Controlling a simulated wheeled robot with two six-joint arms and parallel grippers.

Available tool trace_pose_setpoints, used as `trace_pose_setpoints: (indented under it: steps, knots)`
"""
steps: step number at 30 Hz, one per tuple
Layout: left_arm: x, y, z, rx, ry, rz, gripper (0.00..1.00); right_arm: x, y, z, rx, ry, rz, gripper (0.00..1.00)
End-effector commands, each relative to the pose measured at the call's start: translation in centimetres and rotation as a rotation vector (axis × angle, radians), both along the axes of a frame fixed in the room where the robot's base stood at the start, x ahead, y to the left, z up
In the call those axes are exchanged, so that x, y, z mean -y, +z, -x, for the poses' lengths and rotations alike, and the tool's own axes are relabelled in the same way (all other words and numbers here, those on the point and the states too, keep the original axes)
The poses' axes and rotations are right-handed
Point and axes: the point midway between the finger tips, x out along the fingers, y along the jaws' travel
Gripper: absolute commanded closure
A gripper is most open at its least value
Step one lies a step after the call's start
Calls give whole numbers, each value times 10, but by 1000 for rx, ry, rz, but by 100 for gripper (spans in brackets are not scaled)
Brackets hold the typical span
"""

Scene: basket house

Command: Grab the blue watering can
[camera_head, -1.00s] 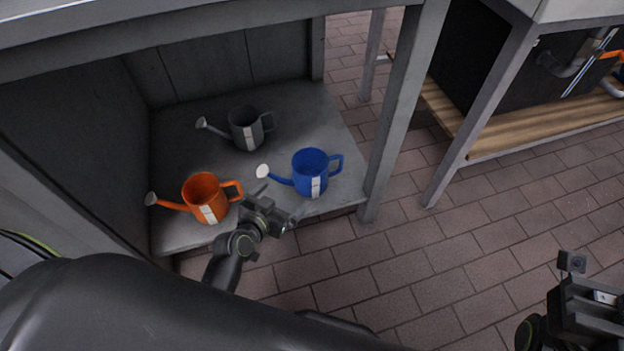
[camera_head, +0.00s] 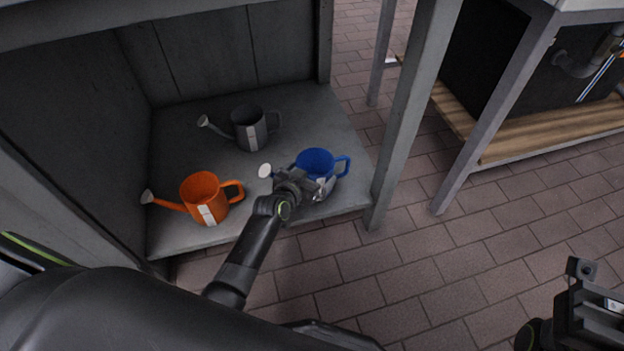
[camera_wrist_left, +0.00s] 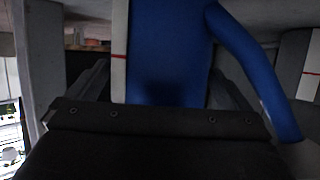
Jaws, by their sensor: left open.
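The blue watering can (camera_head: 316,160) stands upright near the front right of the shelf in the head view. My left gripper (camera_head: 308,184) is in front of it and hides its lower body and most of its spout. In the left wrist view the can's blue body (camera_wrist_left: 168,45) fills the middle, with a white strip on its left and a curved blue part on its right. My left gripper's open fingers (camera_wrist_left: 165,90) lie on either side of the body; contact cannot be told. My right gripper (camera_head: 590,300) is partly in view at the lower right.
An orange watering can (camera_head: 203,195) stands to the left and a grey one (camera_head: 250,130) behind. The grey shelf (camera_head: 310,105) has walls on the left and back. A grey post (camera_head: 405,125) rises just right of the blue can. Tiled floor is open in front.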

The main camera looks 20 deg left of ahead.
Motion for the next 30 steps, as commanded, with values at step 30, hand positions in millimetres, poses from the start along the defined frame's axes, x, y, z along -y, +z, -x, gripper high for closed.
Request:
trace_pose_setpoints:
  steps: [30]
  knots:
    - [4,-4,-22,1,0,1,32,0,-3,-2,29,-18,-34,100]
